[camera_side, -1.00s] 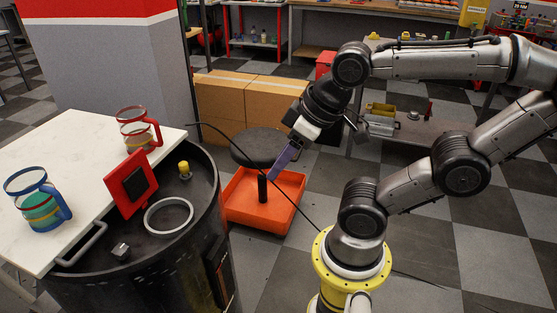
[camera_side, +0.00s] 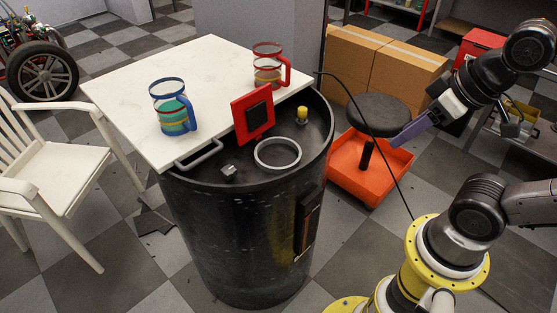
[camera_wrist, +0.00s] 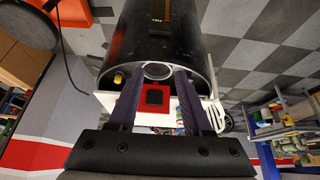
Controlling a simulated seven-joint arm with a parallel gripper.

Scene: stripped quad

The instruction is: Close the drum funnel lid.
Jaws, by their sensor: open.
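The black drum (camera_side: 232,240) stands upright left of the arm. Its funnel lid (camera_side: 253,112), a red square plate with a dark centre, stands raised behind the grey funnel ring (camera_side: 278,153) on the drum top. The ring's opening is uncovered. My gripper (camera_side: 395,142) has purple fingers and is open and empty, well right of the drum near the stool. In the wrist view, the lid (camera_wrist: 155,98) and ring (camera_wrist: 158,71) appear between my fingers (camera_wrist: 157,73), at a distance. The lid's back is hidden.
A white tabletop (camera_side: 190,65) adjoins the drum, bearing a blue mug (camera_side: 173,108) and a red mug (camera_side: 268,68). A bent grey handle (camera_side: 200,155) and a yellow cap (camera_side: 302,115) are near the lid. A black stool (camera_side: 380,113) and orange tray (camera_side: 345,165) stand beside my gripper.

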